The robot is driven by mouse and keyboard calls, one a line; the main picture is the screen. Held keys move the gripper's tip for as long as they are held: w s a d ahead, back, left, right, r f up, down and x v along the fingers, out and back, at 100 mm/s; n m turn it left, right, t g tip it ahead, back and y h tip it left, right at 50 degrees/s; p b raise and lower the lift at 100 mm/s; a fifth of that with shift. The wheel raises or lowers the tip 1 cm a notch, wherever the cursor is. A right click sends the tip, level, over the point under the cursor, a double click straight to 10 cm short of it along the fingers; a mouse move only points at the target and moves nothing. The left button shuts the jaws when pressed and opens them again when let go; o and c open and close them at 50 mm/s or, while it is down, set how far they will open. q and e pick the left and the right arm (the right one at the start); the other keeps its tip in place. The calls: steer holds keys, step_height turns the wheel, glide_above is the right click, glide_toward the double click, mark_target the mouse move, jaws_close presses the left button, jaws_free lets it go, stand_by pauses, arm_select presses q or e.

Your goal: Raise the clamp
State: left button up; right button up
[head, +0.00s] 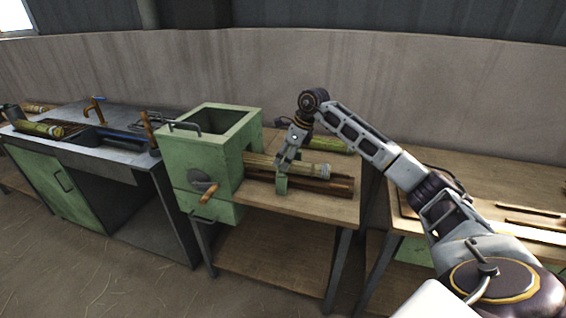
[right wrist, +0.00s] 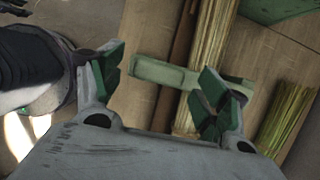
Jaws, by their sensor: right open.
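In the right wrist view, the clamp (right wrist: 160,73) is a pale green bar lying across the bundle (right wrist: 205,45). My right gripper (head: 284,164) is above the clamp in the head view. In the wrist view its two green-padded fingers (right wrist: 163,92) are spread apart, with the clamp between and beyond them. I cannot tell whether they touch it. My left gripper is not in view.
The machine stands on a wooden bench (head: 310,205). More straw (right wrist: 287,118) lies to the right in the wrist view. A concrete wall (head: 400,90) runs behind.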

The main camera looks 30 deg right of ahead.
steer(key=shift+x, duration=1.15)
steer(key=c, duration=1.5)
steer(key=shift+o, duration=0.2)
steer(key=shift+a, duration=0.1)
